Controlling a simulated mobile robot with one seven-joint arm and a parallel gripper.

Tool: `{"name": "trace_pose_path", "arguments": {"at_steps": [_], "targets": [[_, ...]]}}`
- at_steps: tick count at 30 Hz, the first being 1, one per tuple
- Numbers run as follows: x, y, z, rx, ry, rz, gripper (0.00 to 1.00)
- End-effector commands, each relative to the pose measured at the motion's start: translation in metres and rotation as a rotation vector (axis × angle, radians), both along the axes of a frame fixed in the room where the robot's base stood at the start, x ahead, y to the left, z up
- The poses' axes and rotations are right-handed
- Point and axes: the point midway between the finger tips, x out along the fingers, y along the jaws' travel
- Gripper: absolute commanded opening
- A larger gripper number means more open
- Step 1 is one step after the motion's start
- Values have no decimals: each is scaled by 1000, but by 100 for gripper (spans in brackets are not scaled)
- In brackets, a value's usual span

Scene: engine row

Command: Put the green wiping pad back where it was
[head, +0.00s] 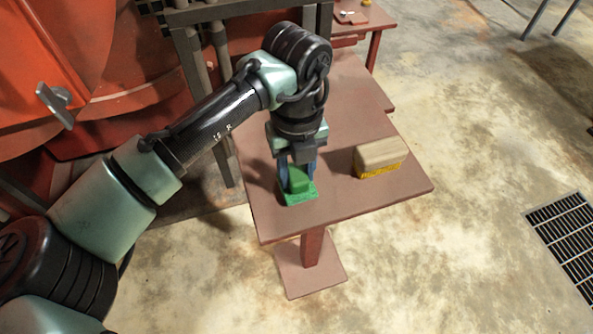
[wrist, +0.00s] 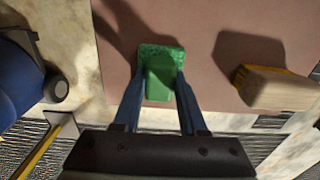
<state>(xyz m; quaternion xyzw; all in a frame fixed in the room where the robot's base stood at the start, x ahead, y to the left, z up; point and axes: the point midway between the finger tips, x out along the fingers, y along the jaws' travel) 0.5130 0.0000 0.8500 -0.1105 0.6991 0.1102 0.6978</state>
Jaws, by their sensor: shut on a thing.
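The green wiping pad (head: 297,188) has a raised block on top of a flat green base. It is at the near left part of a reddish-brown table (head: 345,205). My gripper (head: 297,172) points down with its blue fingers on both sides of the raised block, shut on it. In the wrist view the pad (wrist: 160,80) sits between the fingertips of my gripper (wrist: 161,88). The pad is at or just above the table top; I cannot tell whether it touches.
A beige block with a yellow underside (head: 379,158) stands on the table to the right of the pad; it also shows in the wrist view (wrist: 275,88). Large orange machinery (head: 110,60) stands at the left. A floor grate (head: 567,235) lies at the far right. Bare table lies between pad and block.

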Motion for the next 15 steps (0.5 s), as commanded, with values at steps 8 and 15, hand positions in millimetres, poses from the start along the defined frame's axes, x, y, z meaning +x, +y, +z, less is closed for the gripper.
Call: {"name": "trace_pose_path", "arguments": {"at_steps": [8, 15], "targets": [[0, 0, -2, 0, 0, 1, 0], [0, 0, -3, 0, 0, 1, 72]]}}
